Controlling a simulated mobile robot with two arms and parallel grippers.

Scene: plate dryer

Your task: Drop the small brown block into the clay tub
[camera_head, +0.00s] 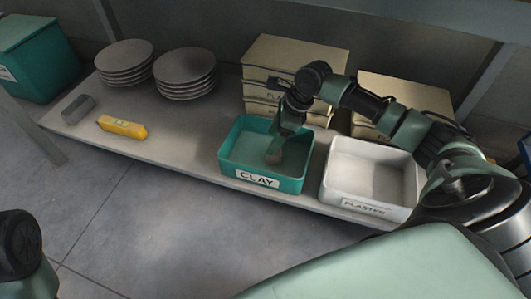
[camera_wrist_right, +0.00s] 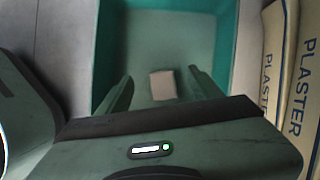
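The teal clay tub (camera_head: 262,181), labelled CLAY, stands at the shelf's front edge. My right gripper (camera_head: 275,150) points down into it. In the right wrist view the right gripper (camera_wrist_right: 160,85) has its fingers spread. The small brown block (camera_wrist_right: 162,85) shows between and beyond them, with gaps on both sides, and appears to lie on the tub floor. In the head view the block (camera_head: 273,158) is a small brownish patch by the fingertips, hard to make out. My left gripper is not clearly visible; only a dark arm part shows at lower left.
A white plaster tub (camera_head: 347,200) stands right of the clay tub. Plaster bags (camera_head: 290,55) are stacked behind. Two plate stacks (camera_head: 185,72), a yellow level-like tool (camera_head: 122,127) and a grey block (camera_head: 78,109) are on the left of the shelf. A teal bin (camera_head: 38,60) is at far left.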

